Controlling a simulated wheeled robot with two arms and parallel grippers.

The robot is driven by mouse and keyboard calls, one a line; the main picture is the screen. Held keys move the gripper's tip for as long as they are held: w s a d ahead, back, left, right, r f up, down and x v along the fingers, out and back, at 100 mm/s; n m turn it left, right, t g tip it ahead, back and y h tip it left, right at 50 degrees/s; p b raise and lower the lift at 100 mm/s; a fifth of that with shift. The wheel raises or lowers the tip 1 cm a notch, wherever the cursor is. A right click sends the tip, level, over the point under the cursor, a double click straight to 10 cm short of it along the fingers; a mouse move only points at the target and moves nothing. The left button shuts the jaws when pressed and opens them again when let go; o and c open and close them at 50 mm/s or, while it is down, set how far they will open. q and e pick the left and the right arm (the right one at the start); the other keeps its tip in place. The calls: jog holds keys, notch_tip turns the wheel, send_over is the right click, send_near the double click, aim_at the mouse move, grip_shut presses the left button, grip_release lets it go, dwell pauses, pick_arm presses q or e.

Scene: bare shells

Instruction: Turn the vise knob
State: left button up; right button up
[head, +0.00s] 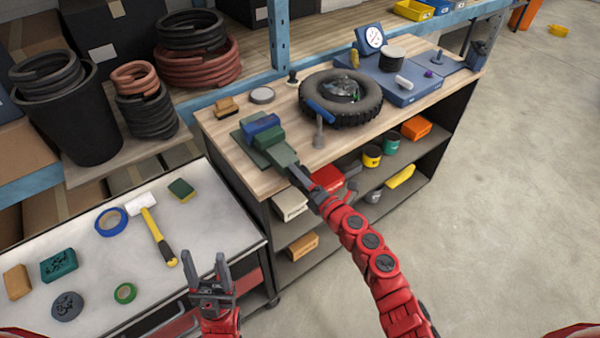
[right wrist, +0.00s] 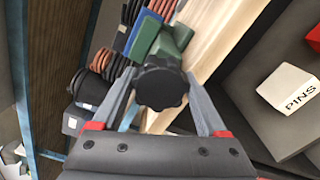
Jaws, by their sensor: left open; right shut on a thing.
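A green vise (head: 270,146) with a blue part on top is at the near left corner of the wooden workbench. Its black lobed knob (right wrist: 160,85) faces my right wrist camera, with the green vise body (right wrist: 172,44) behind it. My right gripper (right wrist: 160,80) has one finger on each side of the knob and is shut on it. In the head view my right gripper (head: 299,175) is at the near end of the vise and hides the knob.
The workbench (head: 222,128) also holds a tire (head: 365,112) and a blue plate (head: 405,91). The white cart (head: 85,213) holds a hammer (head: 153,229) and tape rolls.

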jog(key=m+p, duration=0.2)
jog(key=m, duration=0.2)
jog(key=shift+r, duration=0.15)
jog(key=shift+m+p, duration=0.55)
jog(key=shift+m, duration=0.65)
jog(key=shift+f, duration=0.2)
jog(key=o, duration=1.3)
jog(key=shift+s+d, duration=0.1)
jog(key=shift+s+d, duration=0.2)
jog(key=shift+s, duration=0.05)
jog(key=b+v, duration=0.4)
jog(key=v, duration=1.2)
jog(key=shift+s+d+b, duration=0.15)
jog(key=shift+s+b, duration=0.15)
jog(key=shift+b, duration=0.05)
